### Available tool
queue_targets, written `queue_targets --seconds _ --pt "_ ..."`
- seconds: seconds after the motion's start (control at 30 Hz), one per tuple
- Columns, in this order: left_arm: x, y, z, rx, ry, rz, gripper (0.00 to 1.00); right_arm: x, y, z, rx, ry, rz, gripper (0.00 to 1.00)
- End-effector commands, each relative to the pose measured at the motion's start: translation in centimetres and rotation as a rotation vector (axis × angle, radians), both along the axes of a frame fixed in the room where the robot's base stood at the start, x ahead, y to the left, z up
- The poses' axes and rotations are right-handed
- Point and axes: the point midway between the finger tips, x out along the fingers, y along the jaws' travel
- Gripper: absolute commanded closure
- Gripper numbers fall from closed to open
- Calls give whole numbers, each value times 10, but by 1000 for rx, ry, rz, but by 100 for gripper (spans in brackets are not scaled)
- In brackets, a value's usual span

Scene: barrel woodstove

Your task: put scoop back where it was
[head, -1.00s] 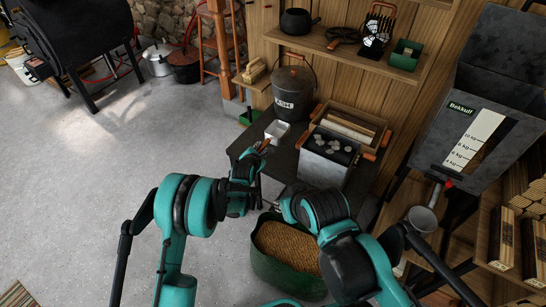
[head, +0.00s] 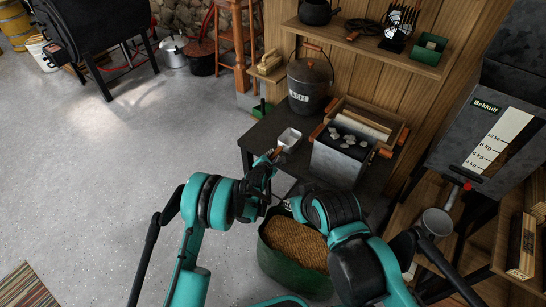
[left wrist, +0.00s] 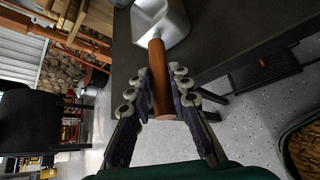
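The metal scoop (head: 289,139) with a wooden handle is at the left front edge of the dark table. In the left wrist view, its pale bowl (left wrist: 160,22) is over the table top and its handle points back towards me, past the edge. My left gripper (head: 274,157) is at the handle; in the left wrist view its fingers (left wrist: 162,95) lie on both sides of the handle and appear closed on it. I cannot tell whether the bowl touches the table. My right gripper (head: 283,205) is low by the pellet bin, mostly hidden behind its own arm.
The dark table (head: 262,134) also carries an ash bucket (head: 308,88) and a metal box (head: 338,160) with orange handles. A green bin of pellets (head: 290,265) stands in front. A hopper (head: 490,125) is at right. The floor at left is clear.

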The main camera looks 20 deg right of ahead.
Motion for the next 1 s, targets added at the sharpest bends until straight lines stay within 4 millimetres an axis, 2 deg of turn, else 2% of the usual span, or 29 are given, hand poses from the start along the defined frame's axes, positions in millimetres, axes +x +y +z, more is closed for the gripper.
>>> queue_targets --seconds 0.03,0.07,0.1,0.47,0.57,0.8,1.0 --pt "0 0 0 0 0 0 71 0 0 0 0 0 0 100" --pt "0 0 0 0 0 0 63 0 0 0 0 0 0 100" --pt "0 0 0 0 0 0 60 0 0 0 0 0 0 100" --pt "-2 1 5 0 0 0 60 0 0 1 0 0 0 100" --pt "-12 8 12 0 0 0 60 0 0 7 0 0 0 100" --pt "-52 33 39 0 0 0 60 0 0 24 0 0 0 100" --pt "-78 49 53 0 -1 1 60 0 0 30 0 0 0 100"
